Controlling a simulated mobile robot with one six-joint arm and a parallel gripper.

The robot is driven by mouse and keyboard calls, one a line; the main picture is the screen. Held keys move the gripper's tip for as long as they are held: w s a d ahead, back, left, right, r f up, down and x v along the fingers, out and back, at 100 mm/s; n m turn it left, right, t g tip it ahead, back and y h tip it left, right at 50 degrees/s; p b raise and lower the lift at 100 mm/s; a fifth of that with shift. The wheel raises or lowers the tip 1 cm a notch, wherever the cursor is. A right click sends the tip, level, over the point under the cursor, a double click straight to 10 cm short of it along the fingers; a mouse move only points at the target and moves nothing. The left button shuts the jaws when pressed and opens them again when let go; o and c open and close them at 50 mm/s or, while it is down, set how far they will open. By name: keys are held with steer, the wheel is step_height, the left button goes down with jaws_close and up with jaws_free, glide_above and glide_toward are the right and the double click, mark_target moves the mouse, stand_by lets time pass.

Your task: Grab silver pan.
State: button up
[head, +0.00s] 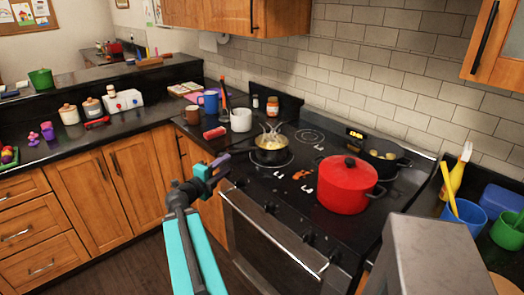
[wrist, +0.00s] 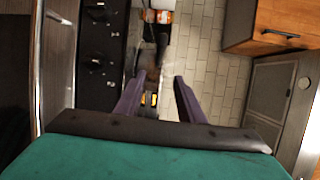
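A small metallic-looking pan (head: 271,155) with pale food inside sits on the left part of the stove in the head view, and steam rises from it. Its dark handle (head: 243,151) points left, towards my gripper. My gripper (head: 223,164) is beside the handle end, in front of the counter edge. In the wrist view my gripper (wrist: 160,98) shows two purple fingers spread apart with a gap between them. I cannot tell whether the handle is between the fingers. A dark shape (wrist: 161,42) lies beyond the fingertips, and I cannot identify it surely.
A red lidded pot (head: 346,188) stands front right on the stove (head: 290,205). A dark pan (head: 384,160) with food is behind it. A white mug (head: 241,121), blue mug (head: 209,103) and red block (head: 214,132) are on the counter left of the stove.

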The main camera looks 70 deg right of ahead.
mark_target(242, 152)
steer(key=shift+s+d, duration=0.1)
steer(key=shift+d, duration=0.05)
steer(key=shift+p+x, duration=0.9)
steer(key=shift+x, duration=3.25)
steer(key=shift+f+p+x, duration=0.1)
steer(key=shift+p+x, duration=0.4)
steer(key=shift+x, duration=0.8)
steer(key=shift+f+p+x, duration=0.15)
steer(key=shift+p+x, duration=0.3)
steer(key=shift+x, duration=0.9)
jaws_close()
steer(key=shift+r, duration=0.1)
